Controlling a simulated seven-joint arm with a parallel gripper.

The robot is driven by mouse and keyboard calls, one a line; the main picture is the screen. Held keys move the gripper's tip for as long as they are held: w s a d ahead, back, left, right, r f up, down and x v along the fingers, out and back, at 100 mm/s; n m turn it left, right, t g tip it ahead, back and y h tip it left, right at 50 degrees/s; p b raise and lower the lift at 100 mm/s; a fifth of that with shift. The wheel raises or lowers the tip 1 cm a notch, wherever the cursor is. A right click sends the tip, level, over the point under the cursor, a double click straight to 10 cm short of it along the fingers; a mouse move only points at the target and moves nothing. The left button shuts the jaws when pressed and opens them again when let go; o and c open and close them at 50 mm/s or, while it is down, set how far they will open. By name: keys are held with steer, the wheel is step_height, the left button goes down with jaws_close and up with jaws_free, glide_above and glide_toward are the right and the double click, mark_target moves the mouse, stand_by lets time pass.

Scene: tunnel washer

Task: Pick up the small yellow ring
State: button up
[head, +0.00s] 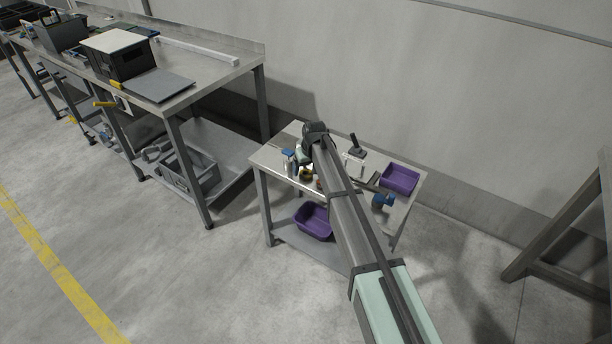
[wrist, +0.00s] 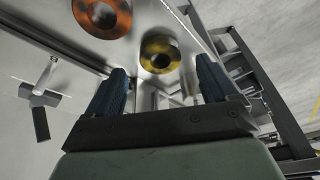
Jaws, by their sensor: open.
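The small yellow ring (wrist: 160,54) lies flat on the metal table top, its dark centre hole visible. In the wrist view it sits ahead of and between the two blue fingers of my gripper (wrist: 161,67). The fingers are spread apart with nothing held between them, and I cannot tell the height left above the ring. In the head view a yellowish ring (head: 306,174) shows on the small table, just left of my arm. My arm hides part of the table there.
An orange ring (wrist: 102,16) lies close to the left of the yellow one. The small table (head: 268,159) also carries a blue-and-white container (head: 289,156), a black-handled item (head: 356,146), a blue item (head: 384,200) and a purple bin (head: 400,179). Another purple bin (head: 313,221) is on the lower shelf.

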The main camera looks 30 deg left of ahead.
mark_target(307, 171)
steer(key=x, duration=0.3)
steer(key=shift+f, duration=0.1)
steer(key=shift+c, duration=0.3)
steer(key=c, duration=1.1)
